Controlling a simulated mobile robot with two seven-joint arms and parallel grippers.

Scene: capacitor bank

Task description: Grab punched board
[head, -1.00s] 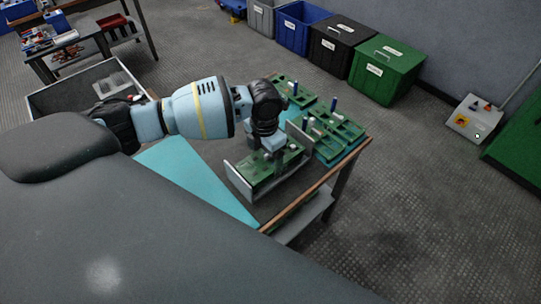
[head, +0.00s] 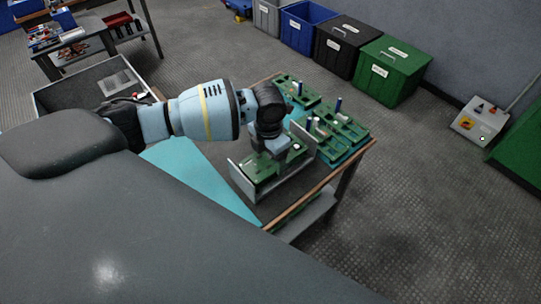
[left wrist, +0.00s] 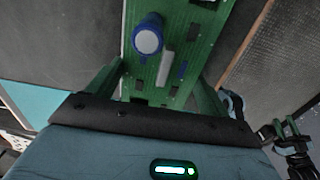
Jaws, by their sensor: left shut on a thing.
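A green punched board (head: 256,170) sits between the upright end walls of a grey holder (head: 246,190) on the workbench. My left gripper (head: 276,150) points down over the board, shut on it. In the left wrist view the board (left wrist: 182,45) runs between the two green fingers, with dark rectangular holes, a blue round part with a grey top (left wrist: 148,36), a pale bar and a small blue part. The fingertips are partly hidden. What looks like my right gripper (left wrist: 290,140) shows at the wrist view's right edge; its jaws are unclear.
Green trays (head: 352,131) with upright blue and white parts stand behind the holder. A teal mat (head: 190,172) covers the bench's left part. A grey open bin (head: 60,105) stands left. Several lidded and open crates (head: 388,75) line the wall.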

